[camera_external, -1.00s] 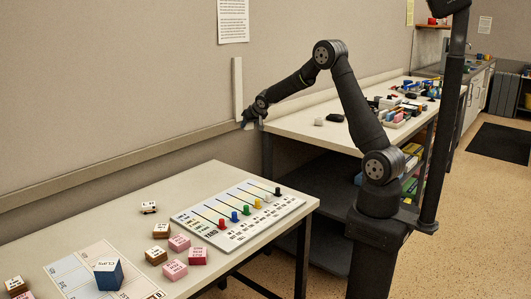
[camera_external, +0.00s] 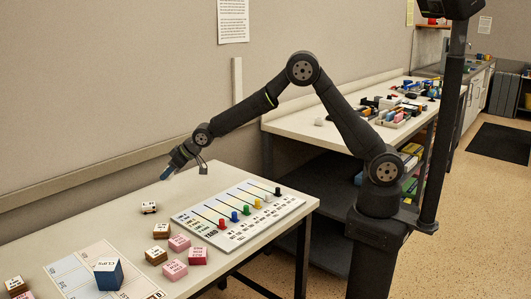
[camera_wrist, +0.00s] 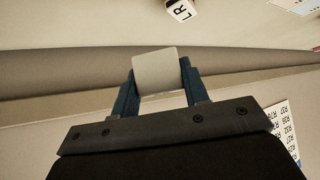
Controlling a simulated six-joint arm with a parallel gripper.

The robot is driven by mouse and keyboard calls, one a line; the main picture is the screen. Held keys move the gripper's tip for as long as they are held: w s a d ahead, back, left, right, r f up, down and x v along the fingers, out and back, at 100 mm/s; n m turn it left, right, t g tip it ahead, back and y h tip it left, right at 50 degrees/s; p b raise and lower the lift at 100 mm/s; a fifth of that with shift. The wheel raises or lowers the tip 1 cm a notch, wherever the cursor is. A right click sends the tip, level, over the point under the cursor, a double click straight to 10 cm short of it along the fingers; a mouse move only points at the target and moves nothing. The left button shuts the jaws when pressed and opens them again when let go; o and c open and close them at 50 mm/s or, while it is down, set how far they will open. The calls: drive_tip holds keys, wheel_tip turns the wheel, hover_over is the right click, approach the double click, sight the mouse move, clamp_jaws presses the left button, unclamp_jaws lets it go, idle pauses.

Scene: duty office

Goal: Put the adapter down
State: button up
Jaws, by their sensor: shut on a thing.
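My gripper (camera_external: 168,173) is over the near table (camera_external: 115,215), towards its back edge by the wall. In the wrist view my gripper (camera_wrist: 158,85) is shut on a plain light grey, squarish piece (camera_wrist: 155,70), which I take to be the adapter. The piece sits between the two dark blue fingers and sticks out past their tips. In the outside view the piece is too small and dark to make out. I cannot tell its exact height above the table.
A small white lettered block (camera_external: 149,207) lies below my gripper; it also shows in the wrist view (camera_wrist: 181,9). A board with coloured pegs (camera_external: 240,215) lies to the right. Pink blocks (camera_external: 179,243), brown blocks (camera_external: 160,231) and a blue block (camera_external: 108,274) stand in front. The table's back left is bare.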

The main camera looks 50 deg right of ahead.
drive_tip(key=s+a+n+g+y, duration=0.1)
drive_tip(key=s+a+n, duration=0.1)
drive_tip(key=s+a, duration=0.75)
hover_over(131, 245)
drive_tip(key=s+d, duration=0.2)
drive_tip(key=d, duration=0.1)
drive_tip(key=f, duration=0.7)
drive_tip(key=shift+s+a+f, duration=0.15)
drive_tip(key=shift+a+f, duration=0.05)
drive_tip(key=shift+f, duration=0.15)
drive_tip(key=shift+a+f, duration=0.1)
drive_tip(key=shift+a, duration=0.05)
drive_tip(key=shift+f, duration=2)
drive_tip(key=shift+f, duration=0.1)
drive_tip(key=o, duration=0.9)
drive_tip(key=shift+o, duration=0.2)
drive_tip(key=shift+s+r, duration=0.15)
drive_tip(key=shift+r, duration=0.1)
drive_tip(key=v, duration=1.1)
drive_tip(key=shift+d+r, duration=0.2)
drive_tip(key=shift+d, duration=0.2)
